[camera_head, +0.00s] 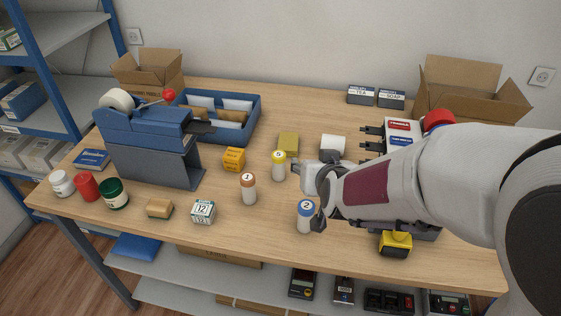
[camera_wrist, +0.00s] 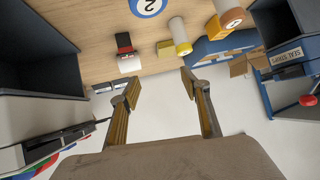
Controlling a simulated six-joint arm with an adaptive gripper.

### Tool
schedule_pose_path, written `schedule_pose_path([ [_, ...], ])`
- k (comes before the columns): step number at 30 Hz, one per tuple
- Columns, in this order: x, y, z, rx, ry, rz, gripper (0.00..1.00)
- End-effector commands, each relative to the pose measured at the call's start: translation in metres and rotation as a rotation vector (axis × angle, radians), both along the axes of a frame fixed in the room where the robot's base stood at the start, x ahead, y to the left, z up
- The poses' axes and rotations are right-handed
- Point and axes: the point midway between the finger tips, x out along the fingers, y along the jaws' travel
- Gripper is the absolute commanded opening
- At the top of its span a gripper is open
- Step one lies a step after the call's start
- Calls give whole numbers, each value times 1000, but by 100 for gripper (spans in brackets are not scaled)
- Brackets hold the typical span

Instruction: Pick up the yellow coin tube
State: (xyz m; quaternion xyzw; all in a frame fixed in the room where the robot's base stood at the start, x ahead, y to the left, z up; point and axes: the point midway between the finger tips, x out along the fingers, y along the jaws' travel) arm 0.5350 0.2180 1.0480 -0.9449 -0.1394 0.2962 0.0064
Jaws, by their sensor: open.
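The yellow coin tube (camera_head: 279,166) stands upright on the counter, pale with a yellow top marked 5. It also shows in the wrist view (camera_wrist: 179,35), above the gap between the fingers. My gripper (camera_head: 306,194) is open and empty, to the right of the tube in the head view and apart from it. In the wrist view, my gripper (camera_wrist: 160,84) has its two fingers spread with nothing between them.
An orange-topped tube (camera_head: 248,189) stands left of the yellow one, and a blue-topped tube (camera_head: 305,217) stands close by my gripper. A blue tape dispenser (camera_head: 150,140) stands left.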

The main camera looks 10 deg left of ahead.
Motion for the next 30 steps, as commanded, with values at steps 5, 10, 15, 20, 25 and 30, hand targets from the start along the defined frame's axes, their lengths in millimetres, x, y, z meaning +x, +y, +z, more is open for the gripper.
schedule_pose_path([
  [5,15,25,-22,-4,-48,6,47],
  [10,26,46,-42,-11,-101,8,47],
  [15,32,65,-62,-22,-154,9,47],
  [20,35,77,-75,-31,-195,8,47],
  [25,36,83,-81,-36,-219,8,47],
  [30,36,83,-82,-36,-222,7,47],
])
